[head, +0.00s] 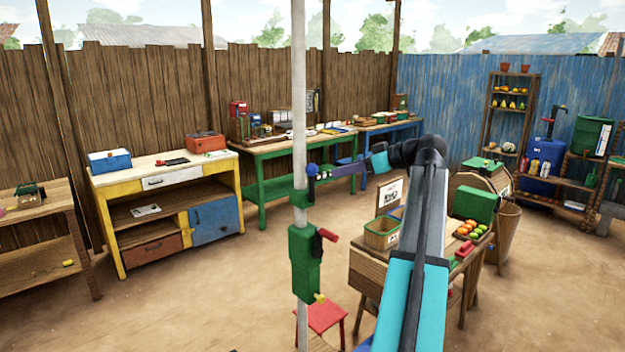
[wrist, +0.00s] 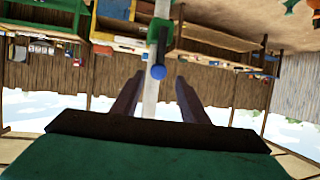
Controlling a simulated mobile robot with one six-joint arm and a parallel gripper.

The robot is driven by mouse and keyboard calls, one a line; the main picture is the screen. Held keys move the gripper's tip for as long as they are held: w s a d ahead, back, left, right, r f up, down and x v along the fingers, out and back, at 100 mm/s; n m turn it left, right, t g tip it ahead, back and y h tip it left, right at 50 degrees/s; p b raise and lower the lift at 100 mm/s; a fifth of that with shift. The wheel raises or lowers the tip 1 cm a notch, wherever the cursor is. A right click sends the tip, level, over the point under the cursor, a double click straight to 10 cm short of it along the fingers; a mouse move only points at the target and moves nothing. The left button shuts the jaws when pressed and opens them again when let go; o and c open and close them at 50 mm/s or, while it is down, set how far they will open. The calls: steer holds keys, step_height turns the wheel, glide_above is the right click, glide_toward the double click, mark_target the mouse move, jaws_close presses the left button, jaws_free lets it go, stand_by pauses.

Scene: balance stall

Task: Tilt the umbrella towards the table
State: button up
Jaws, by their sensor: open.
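The umbrella's pale pole (head: 300,90) stands upright in the middle of the head view; its canopy is out of view. A green collar (head: 300,197) on it carries a blue knob (head: 311,170). Lower down is a green crank housing (head: 304,262) with a red handle (head: 329,235) and a yellow knob (head: 320,298). My gripper (head: 320,173) is open and points left at the blue knob. In the wrist view, the blue knob (wrist: 158,71) appears centred between my gripper's fingers (wrist: 158,84), near their tips; I cannot tell whether they touch it.
The wooden stall table (head: 368,268) with a basket (head: 381,233) and fruit (head: 470,230) stands right of the pole. A red stool (head: 325,318) is by the pole's foot. Behind are a yellow workbench (head: 130,182) and a green table (head: 270,150).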

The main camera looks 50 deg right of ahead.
mark_target(312, 177)
steer(key=shift+w, duration=0.15)
steer(key=p+x, duration=0.4)
steer(key=x, duration=0.8)
steer(key=shift+a, duration=0.1)
steer(key=shift+w+f+p, duration=0.35)
steer(key=shift+w, duration=0.3)
steer(key=c, duration=1)
jaws_close()
